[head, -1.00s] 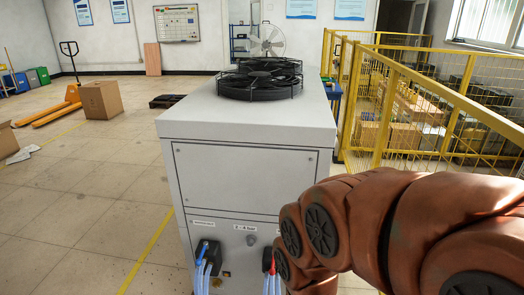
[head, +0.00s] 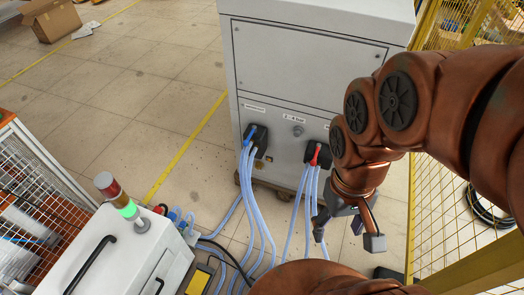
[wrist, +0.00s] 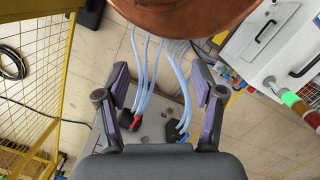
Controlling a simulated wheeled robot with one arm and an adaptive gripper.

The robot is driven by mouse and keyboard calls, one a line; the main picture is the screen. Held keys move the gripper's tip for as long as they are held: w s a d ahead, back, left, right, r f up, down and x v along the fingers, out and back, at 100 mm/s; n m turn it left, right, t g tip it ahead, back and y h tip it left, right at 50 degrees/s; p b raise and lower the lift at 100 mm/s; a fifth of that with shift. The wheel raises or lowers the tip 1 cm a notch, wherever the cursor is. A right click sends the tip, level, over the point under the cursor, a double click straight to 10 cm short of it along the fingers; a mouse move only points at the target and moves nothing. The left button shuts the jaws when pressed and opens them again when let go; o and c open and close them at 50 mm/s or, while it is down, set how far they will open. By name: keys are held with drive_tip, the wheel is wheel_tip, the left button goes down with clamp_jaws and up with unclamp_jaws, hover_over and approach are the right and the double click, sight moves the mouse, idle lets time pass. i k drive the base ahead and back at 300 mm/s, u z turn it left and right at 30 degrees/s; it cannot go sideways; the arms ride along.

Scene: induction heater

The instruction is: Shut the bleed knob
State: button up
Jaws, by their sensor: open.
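I cannot pick out the bleed knob for certain. A small round grey fitting (head: 298,131) sits on the lower front panel of the grey cabinet (head: 300,65), between a blue-handled valve (head: 252,134) and a red-handled valve (head: 316,154). The red handle also shows in the wrist view (wrist: 136,122). My gripper (head: 347,238) hangs in front of the cabinet's lower right, below the red valve. In the wrist view my gripper (wrist: 158,85) has its two fingers wide apart with nothing held between them. My arm hides the panel's right part in the head view.
Pale blue hoses (head: 264,215) run from both valves down to the floor. A white unit (head: 130,250) with a signal light (head: 124,205), lit green, stands front left. Yellow fencing (head: 440,215) closes off the right.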

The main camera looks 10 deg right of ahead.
sight(259, 165)
drive_tip(key=z, duration=0.2)
drive_tip(key=i, duration=0.45)
drive_tip(key=u, duration=1.65)
